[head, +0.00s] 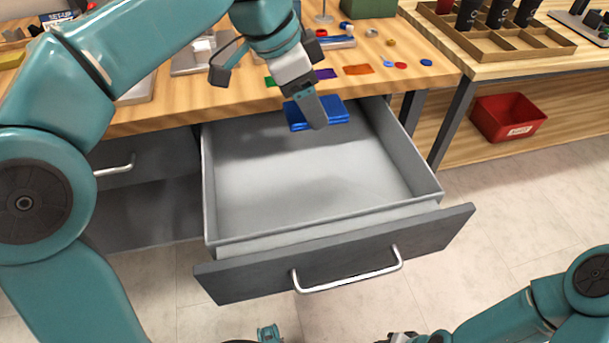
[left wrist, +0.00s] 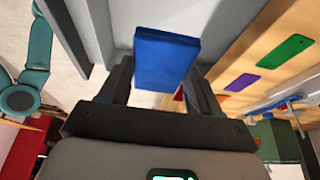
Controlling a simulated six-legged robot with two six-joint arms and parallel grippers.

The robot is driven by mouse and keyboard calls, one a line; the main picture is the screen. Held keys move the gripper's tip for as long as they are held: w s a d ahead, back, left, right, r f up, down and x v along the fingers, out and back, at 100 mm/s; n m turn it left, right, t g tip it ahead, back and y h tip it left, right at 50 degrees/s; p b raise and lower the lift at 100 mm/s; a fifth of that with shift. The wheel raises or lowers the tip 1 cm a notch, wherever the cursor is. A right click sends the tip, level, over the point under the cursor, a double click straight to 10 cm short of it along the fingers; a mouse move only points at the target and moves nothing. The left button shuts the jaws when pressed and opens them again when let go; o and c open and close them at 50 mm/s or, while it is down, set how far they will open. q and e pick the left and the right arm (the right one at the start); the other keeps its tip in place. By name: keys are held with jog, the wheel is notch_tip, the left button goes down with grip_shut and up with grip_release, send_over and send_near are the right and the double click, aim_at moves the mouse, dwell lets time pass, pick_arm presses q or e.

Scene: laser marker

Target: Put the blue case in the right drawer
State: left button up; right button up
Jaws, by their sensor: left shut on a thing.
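The blue case (head: 336,112) is a flat blue slab near the back of the open right drawer (head: 290,180), under the table's front edge in the head view. My left gripper (head: 316,118) reaches down from above and is shut on the case. In the left wrist view the case (left wrist: 167,62) sits between the two dark fingers. The case appears held above the drawer floor; the exact gap is hard to tell. The drawer is pulled out and otherwise looks empty.
The wooden table (head: 225,98) holds flat coloured pieces, including an orange one (head: 358,69), close behind the gripper. A left drawer (head: 150,160) with a metal handle is beside the open one. A red bin (head: 507,117) sits on a low shelf to the right.

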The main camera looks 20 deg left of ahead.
pick_arm(q)
jog(key=b, duration=0.7)
send_over(315, 189)
jog(key=s+a, duration=0.1)
notch_tip(315, 189, down, 15)
jog(key=shift+a+r, duration=0.1)
jog(key=shift+a, duration=0.05)
jog(key=shift+f+b, duration=0.95)
jog(key=shift+f, duration=1.45)
jog(key=shift+f, duration=0.15)
jog(key=o, duration=1.1)
jog(key=shift+c, duration=0.2)
